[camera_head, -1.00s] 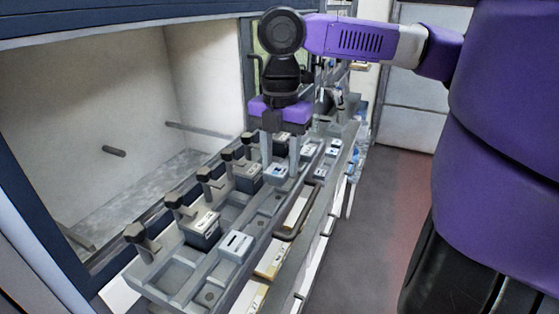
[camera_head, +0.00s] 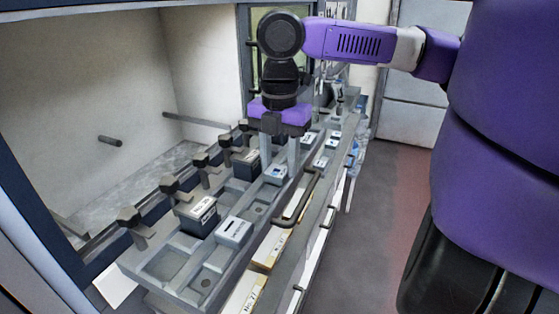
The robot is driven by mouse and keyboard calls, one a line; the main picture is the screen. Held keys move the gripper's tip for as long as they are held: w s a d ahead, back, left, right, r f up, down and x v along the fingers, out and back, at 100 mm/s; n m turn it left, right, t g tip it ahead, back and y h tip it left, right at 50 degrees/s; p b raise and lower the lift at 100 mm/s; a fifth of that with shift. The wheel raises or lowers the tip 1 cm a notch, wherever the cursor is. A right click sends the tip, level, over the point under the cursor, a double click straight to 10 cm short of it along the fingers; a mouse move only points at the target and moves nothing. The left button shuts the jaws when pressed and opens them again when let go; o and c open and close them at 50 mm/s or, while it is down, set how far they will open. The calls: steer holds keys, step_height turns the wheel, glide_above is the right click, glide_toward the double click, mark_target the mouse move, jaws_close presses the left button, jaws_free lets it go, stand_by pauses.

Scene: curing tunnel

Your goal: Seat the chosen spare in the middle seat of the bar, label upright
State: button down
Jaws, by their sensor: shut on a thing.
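My gripper (camera_head: 280,172) points down over the bar, shut on a small grey block with a blue-marked label on its top (camera_head: 276,174). This held block looks level; whether it touches the bar below I cannot tell. The grey bar (camera_head: 150,285) runs away from me with a row of recessed seats. A dark block with a white label (camera_head: 198,211) sits in a near seat, and another dark block (camera_head: 245,166) sits farther along. An empty seat shows between them, and another at the near end. A pale grey block with a dark slot (camera_head: 234,232) sits on the right side.
Black-knobbed clamps (camera_head: 169,185) line the bar's left edge, beside the open tunnel chamber (camera_head: 85,110). A dark handle (camera_head: 296,205) and labelled drawers run along the right. The floor at right is clear.

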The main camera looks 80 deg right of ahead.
mark_target(280, 167)
steer(key=shift+f, duration=0.15)
steer(key=c, duration=0.7)
jaws_free()
steer(key=shift+r, duration=3.9)
